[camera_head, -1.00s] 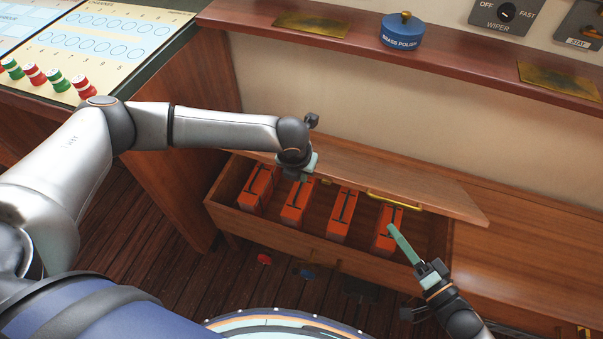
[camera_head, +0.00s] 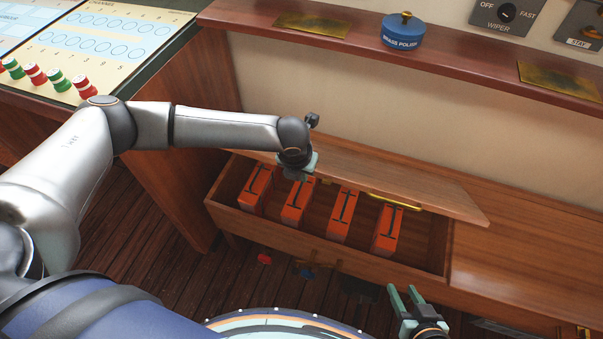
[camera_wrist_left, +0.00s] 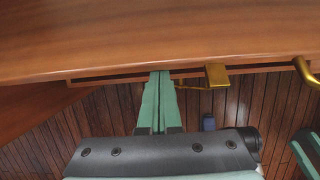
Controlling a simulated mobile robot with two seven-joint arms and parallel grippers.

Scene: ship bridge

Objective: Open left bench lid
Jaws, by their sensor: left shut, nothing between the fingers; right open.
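The left bench lid (camera_head: 410,180) is wooden and stands partly raised, tilted over the open bench box (camera_head: 330,255). Its brass handle (camera_head: 395,201) is on the front edge and also shows in the left wrist view (camera_wrist_left: 306,72). My left gripper (camera_head: 302,174) is at the lid's front edge, left of the handle. In the left wrist view its green fingers (camera_wrist_left: 160,80) are together, with their tips at the lid's edge; I cannot tell whether they touch. My right gripper (camera_head: 404,291) is open and empty, in front of the bench, below the handle and apart from the lid.
Several orange boxes (camera_head: 340,213) stand inside the bench. A closed wooden bench top (camera_head: 540,260) lies to the right. A ledge with a blue brass polish tin (camera_head: 403,31) runs above. A console desk (camera_head: 95,50) stands at the left. Small objects lie on the floor (camera_head: 160,255).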

